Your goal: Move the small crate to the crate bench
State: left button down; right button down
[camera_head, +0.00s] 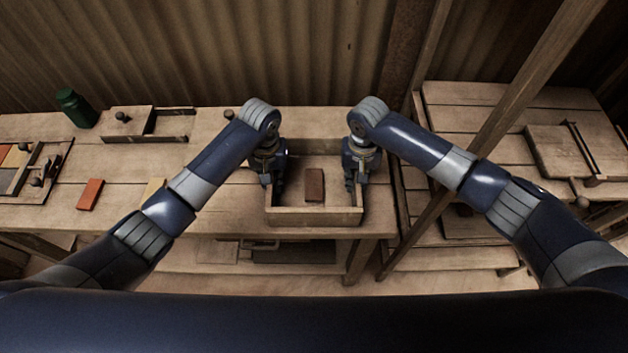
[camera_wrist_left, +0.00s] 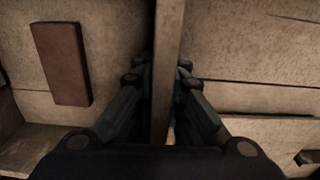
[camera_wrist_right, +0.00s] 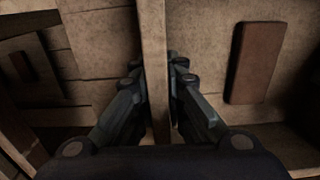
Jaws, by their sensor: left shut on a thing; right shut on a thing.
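The small wooden crate (camera_head: 313,217) is on the near part of the left bench, in the middle of the head view. A brown-red tile (camera_head: 314,185) lies flat inside it, and it also shows in the left wrist view (camera_wrist_left: 62,64) and the right wrist view (camera_wrist_right: 255,62). My left gripper (camera_head: 273,184) is shut on the crate's left wall (camera_wrist_left: 166,70). My right gripper (camera_head: 354,182) is shut on the crate's right wall (camera_wrist_right: 154,70). The fingers straddle each wall. I cannot tell whether the crate is lifted clear of the bench top.
The left bench (camera_head: 225,215) holds a green bottle (camera_head: 76,108), a lidded box (camera_head: 128,120), a loose orange tile (camera_head: 90,194) and a tile tray (camera_head: 50,180). A second bench (camera_head: 470,95) stands right, behind a slanted wooden post (camera_head: 520,85).

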pick_arm(q)
jog(key=shift+w+r, duration=0.1)
jog(key=shift+r, duration=0.1)
pick_arm(e)
jog(key=shift+w+r, duration=0.1)
jog(key=shift+r, duration=0.05)
